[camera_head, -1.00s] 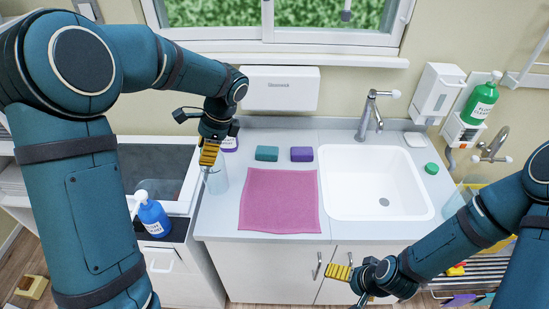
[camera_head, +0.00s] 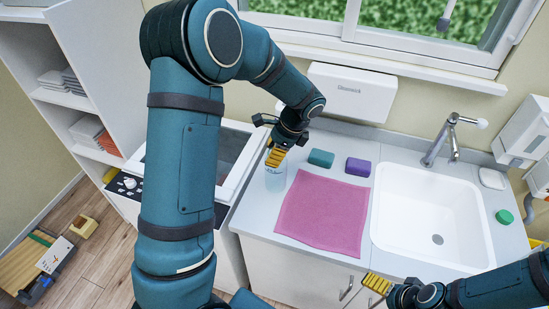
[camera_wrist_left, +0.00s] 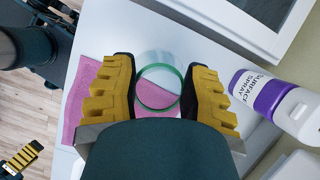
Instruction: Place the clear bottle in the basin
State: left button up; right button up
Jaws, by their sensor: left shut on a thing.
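The clear bottle (camera_head: 275,178) is upright at the counter's left end, left of the pink cloth. My left gripper (camera_head: 276,157) is shut on its upper part from above. The left wrist view shows the bottle's green ring (camera_wrist_left: 159,87) between the yellow fingers. I cannot tell whether its base touches the counter. The white basin (camera_head: 412,228) is sunk into the counter at the right, empty, with a grey drain. My right gripper (camera_head: 376,283) is near the counter's front edge, apart from everything; its jaw opening is unclear.
The pink cloth (camera_head: 322,214) lies between bottle and basin. A teal block (camera_head: 321,158) and a purple block (camera_head: 358,167) lie behind it. The tap (camera_head: 449,135) rises behind the basin. A surface spray bottle (camera_wrist_left: 268,98) stands close to my left gripper in the wrist view.

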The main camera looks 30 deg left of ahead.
pick_arm(q)
notch_tip(320, 180, down, 2)
jog(key=shift+f, duration=0.1)
jog(key=o, duration=0.9)
jog(key=shift+f, duration=0.1)
jog(key=shift+c, duration=0.2)
jog(key=o, duration=0.3)
